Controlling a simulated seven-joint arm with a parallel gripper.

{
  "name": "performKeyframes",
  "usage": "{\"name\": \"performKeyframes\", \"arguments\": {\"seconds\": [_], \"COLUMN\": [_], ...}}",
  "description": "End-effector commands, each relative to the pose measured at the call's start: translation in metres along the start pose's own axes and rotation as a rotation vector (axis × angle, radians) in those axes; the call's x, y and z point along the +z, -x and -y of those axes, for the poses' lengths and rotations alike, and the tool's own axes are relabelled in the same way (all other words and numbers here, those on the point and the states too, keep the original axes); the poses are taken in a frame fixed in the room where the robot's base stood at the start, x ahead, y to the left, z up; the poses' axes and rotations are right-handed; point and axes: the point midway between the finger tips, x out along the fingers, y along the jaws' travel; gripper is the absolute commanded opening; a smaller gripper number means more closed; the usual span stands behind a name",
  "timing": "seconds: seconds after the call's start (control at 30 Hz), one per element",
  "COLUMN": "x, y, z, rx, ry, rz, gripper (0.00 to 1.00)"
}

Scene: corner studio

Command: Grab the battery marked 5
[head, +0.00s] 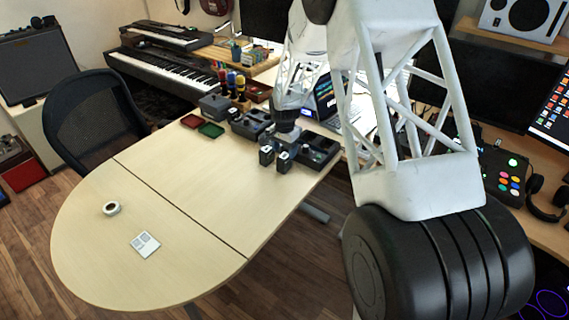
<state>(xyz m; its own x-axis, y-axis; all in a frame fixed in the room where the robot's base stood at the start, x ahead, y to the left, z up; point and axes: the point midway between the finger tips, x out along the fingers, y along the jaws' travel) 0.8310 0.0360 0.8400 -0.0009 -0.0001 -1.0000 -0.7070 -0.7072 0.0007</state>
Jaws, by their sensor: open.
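Two small dark batteries stand upright side by side at the far right of the pale table: a left battery (266,156) and a right battery (283,161). Both have lighter marks on top, too small to read, so I cannot tell which is marked 5. My gripper (284,143) hangs just above and behind them, pointing down. It is open, and nothing shows held in it. Its fingertips are small and partly merge with the dark things behind, so I cannot tell whether they touch a battery.
Dark charger-like units (250,123) and (319,151) flank my gripper. A red tray (191,121) and green tray (211,130) lie left. A tape roll (111,208) and white card (145,244) lie on the otherwise clear near table (185,190). A laptop (325,97) stands behind.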

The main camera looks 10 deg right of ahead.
Motion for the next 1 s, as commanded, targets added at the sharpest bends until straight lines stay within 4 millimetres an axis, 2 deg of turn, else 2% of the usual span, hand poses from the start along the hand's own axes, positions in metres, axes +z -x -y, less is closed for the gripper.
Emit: {"name": "performKeyframes", "arguments": {"seconds": [0.47, 0.8, 1.0], "x": [0.0, 0.0, 0.0], "y": [-0.006, -0.041, -0.053], "z": [0.0, -0.001, -0.001], "rx": [0.0, 0.0, -0.001], "ry": [0.0, 0.0, 0.0], "rz": [0.0, 0.0, -0.001], "gripper": [0.7, 0.7, 0.7]}}
